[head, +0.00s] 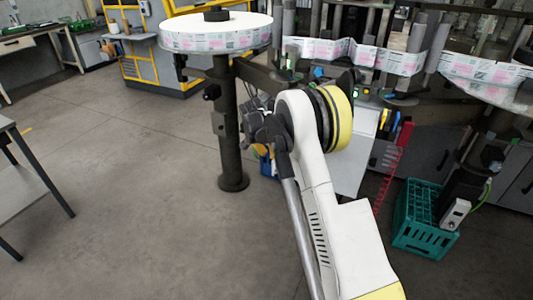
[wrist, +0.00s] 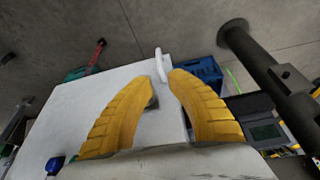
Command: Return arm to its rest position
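My gripper (wrist: 162,78) shows in the wrist view as two yellow ribbed fingers. They are apart with a gap between the tips, and nothing is held in the gap. Behind them is a white flat panel (wrist: 75,115) with a pale handle-like bar (wrist: 160,64). In the head view my white and yellow arm reaches up from the bottom right and bends at the yellow-capped joint. Only a small orange part of my gripper (head: 261,150) shows there, beside the dark post; the rest is hidden by the wrist.
A large label reel (head: 215,38) rests on a dark post (head: 228,130) close to my wrist. A label strip (head: 350,52) runs right to the machine. A green crate (head: 423,225) stands on the floor at right. A grey table (head: 20,185) is at left; the floor between is clear.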

